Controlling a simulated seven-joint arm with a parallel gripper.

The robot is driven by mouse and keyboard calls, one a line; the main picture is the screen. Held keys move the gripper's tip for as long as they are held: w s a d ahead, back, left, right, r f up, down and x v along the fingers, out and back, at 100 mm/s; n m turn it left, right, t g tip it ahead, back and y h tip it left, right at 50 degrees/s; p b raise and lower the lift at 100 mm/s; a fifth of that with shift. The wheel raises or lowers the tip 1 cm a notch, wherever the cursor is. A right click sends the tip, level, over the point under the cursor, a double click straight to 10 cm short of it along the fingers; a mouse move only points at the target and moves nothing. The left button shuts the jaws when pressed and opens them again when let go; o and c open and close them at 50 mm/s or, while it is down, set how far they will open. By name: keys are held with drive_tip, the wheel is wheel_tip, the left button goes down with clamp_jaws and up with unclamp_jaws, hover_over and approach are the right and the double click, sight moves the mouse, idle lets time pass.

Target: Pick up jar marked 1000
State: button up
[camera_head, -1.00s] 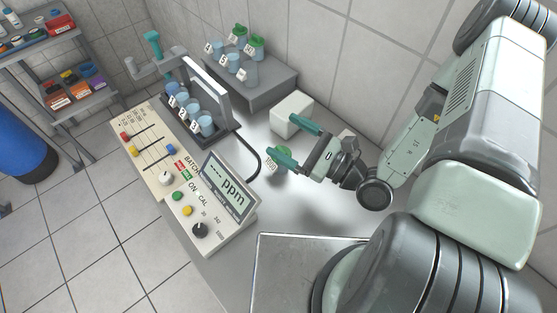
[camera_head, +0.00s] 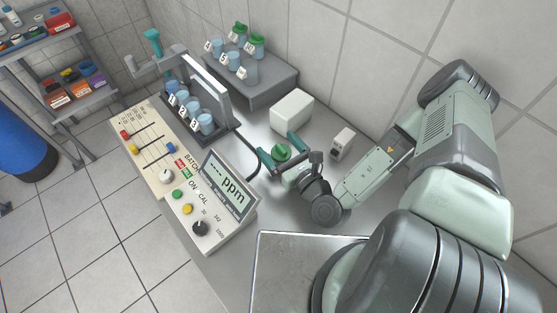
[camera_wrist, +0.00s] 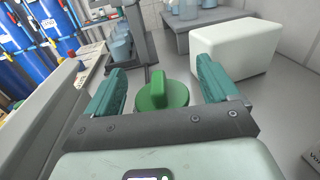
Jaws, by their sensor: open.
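A jar with a green lid (camera_head: 281,153) stands on the metal bench to the right of the meter panel. In the earlier head frame a label, apparently 1000, shows on it; now the label is hidden. In the wrist view its green knobbed lid (camera_wrist: 163,92) lies between the fingers. My gripper (camera_head: 280,148) is open, with one teal finger on each side of the lid. In the wrist view the fingers (camera_wrist: 163,88) stand apart from the lid, with a gap on both sides. The jar's body is mostly hidden.
A white box (camera_head: 292,111) stands just behind the jar. A small white box (camera_head: 342,142) is to the right. The panel with ppm display (camera_head: 229,186) and a dark cable are to the left. A grey raised shelf (camera_head: 262,92) holds several jars; a rack (camera_head: 222,137) holds several cups.

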drive_tip(key=shift+w+a, duration=0.3)
drive_tip(key=shift+w, duration=0.1)
drive_tip(key=c, duration=1.1)
drive_tip(key=shift+c, duration=0.2)
